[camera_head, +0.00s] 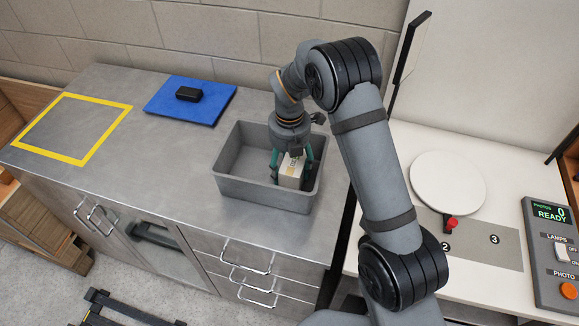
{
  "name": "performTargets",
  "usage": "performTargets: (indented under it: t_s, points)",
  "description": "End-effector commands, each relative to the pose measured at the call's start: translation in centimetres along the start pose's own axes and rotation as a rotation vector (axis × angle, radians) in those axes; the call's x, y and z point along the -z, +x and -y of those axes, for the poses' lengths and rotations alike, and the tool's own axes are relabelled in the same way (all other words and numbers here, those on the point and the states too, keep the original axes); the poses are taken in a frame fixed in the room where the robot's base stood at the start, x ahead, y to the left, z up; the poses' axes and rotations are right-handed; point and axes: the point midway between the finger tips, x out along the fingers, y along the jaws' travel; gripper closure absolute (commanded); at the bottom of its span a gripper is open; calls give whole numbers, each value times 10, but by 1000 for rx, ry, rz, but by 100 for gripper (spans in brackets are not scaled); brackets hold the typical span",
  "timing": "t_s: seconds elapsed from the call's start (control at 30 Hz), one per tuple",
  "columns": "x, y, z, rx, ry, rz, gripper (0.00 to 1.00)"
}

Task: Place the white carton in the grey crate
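The white carton (291,172) is inside the grey crate (262,191), towards the crate's right side. It looks roughly upright; whether it touches the crate floor I cannot tell. My gripper (290,168) reaches down into the crate from above, with one green finger on each side of the carton. The fingers appear closed against the carton's sides. The crate's front wall hides the lower edge of the carton.
A blue mat (165,103) with a black object (188,94) lies behind left of the crate. A yellow-outlined square (68,157) is empty at the counter's left. On the right, a white table holds a round white disc (447,182) and a control panel (553,250).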

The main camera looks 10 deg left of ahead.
Motion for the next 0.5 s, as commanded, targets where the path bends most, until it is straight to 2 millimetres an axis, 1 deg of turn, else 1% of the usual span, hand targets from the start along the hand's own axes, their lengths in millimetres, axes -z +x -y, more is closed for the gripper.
performTargets:
  t_s: [0.43,0.47,0.5]
  points:
    - [0,8,0,-1,0,1,74]
    - [0,7,0,-1,0,1,35]
    - [0,7,0,-1,0,1,33]
